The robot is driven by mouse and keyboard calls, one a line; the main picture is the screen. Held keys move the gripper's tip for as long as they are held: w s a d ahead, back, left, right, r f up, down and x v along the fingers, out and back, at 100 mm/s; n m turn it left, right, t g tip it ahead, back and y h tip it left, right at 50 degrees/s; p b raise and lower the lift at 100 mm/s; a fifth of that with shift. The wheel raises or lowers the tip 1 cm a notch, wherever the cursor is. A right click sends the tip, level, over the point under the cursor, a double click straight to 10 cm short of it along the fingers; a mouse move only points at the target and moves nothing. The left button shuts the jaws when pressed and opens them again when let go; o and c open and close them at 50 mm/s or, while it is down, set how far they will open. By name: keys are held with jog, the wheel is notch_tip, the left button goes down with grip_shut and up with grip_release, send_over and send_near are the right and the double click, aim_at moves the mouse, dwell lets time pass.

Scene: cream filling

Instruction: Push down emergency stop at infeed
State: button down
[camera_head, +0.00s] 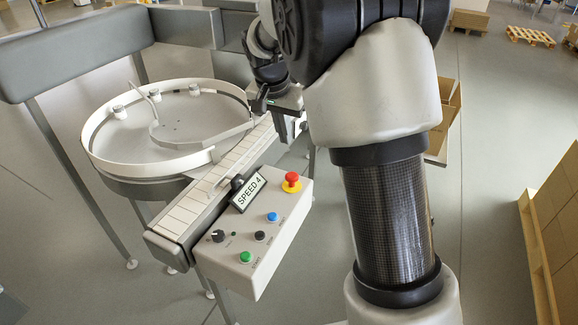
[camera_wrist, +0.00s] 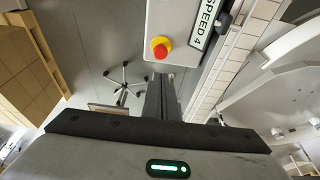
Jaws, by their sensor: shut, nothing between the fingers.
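The emergency stop (camera_head: 292,179) is a red mushroom button on a yellow base. It sits at the far right corner of the pale control box (camera_head: 277,241). In the wrist view the button (camera_wrist: 159,49) is fully visible, just beyond my fingertips. My gripper (camera_head: 287,138) is above the conveyor side, behind the button in the head view. Its fingers (camera_wrist: 162,82) are shut together and empty, and they appear apart from the button. My forearm hides part of the space to the right of the gripper.
The box also carries a blue button (camera_head: 272,217), a black button (camera_head: 260,236), a green button (camera_head: 246,257), a black knob (camera_head: 218,236) and a "SPEED 4" sign (camera_head: 249,193). A slatted conveyor (camera_head: 182,213) and a round white-rimmed table (camera_head: 97,158) stand behind. Cardboard boxes (camera_head: 560,215) stand at right.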

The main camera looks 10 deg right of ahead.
send_near(291, 177)
jog(key=x, duration=0.2)
jog(key=w+x, duration=0.1)
jog(key=x, duration=0.2)
jog(key=shift+w+d, duration=0.1)
jog(key=shift+d, duration=0.2)
jog(key=shift+f, duration=0.55)
notch_tip(291, 177, down, 2)
jog(key=shift+f+b, duration=0.25)
jog(key=shift+b, duration=0.9)
jog(key=shift+r, duration=0.1)
